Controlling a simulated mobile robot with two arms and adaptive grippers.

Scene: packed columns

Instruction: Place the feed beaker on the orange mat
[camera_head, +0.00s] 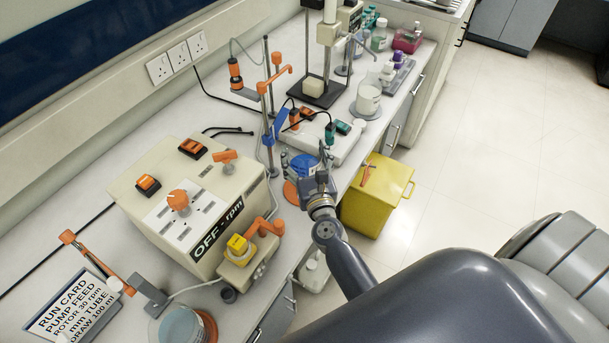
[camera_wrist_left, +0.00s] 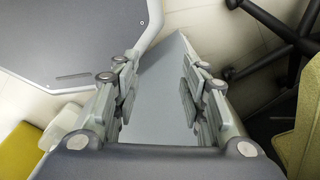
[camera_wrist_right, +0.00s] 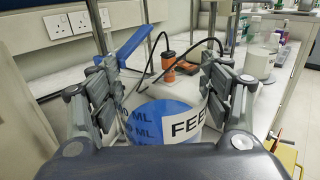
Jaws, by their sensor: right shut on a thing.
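The feed beaker, with a blue and white "FEED" label, fills the space between my right gripper's fingers in the right wrist view (camera_wrist_right: 165,112). My right gripper (camera_head: 318,172) is shut on it at the bench edge; the beaker's blue part (camera_head: 302,164) shows just left of the gripper in the head view. An orange round mat (camera_head: 291,193) shows partly beneath and left of the beaker; whether the beaker touches it cannot be told. My left gripper (camera_wrist_left: 155,100) is open and empty, seen only in the left wrist view.
A pump box (camera_head: 195,205) marked "OFF - rpm" stands left of the beaker. A stand with an orange clamp (camera_head: 268,85) rises behind. A yellow bin (camera_head: 376,200) is on the floor right of the bench. Another beaker (camera_head: 178,326) stands at the bottom left.

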